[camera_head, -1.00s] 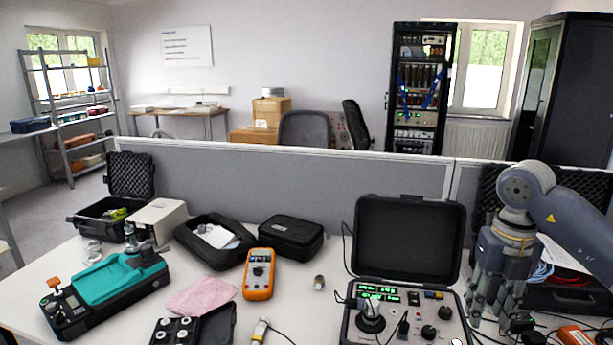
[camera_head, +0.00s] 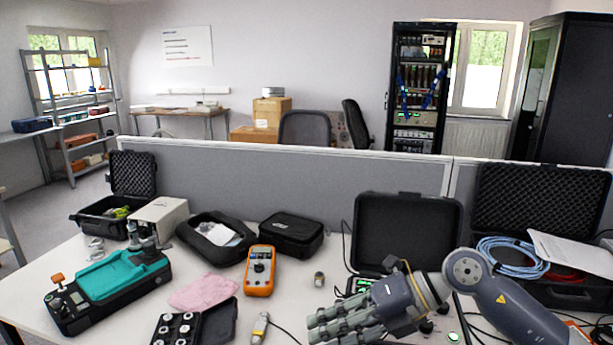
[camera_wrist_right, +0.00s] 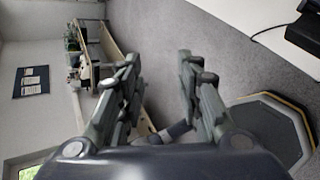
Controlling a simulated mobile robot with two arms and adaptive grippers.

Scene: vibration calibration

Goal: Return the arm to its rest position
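My right arm reaches in from the right in the head view. Its gripper (camera_head: 338,324) lies roughly level with its fingers pointing left, in front of the open black calibrator case (camera_head: 405,235), and hides most of its panel. In the right wrist view the two fingers of this gripper (camera_wrist_right: 158,72) stand apart with nothing between them. Grey floor and furniture show beyond them. My left gripper is not in view.
On the table are an orange multimeter (camera_head: 259,271), a pink cloth (camera_head: 203,290), a teal-and-black device (camera_head: 108,290), a small sensor (camera_head: 319,279) and an open foam-lined case (camera_head: 545,200) with coiled cables. A grey partition (camera_head: 290,177) runs behind.

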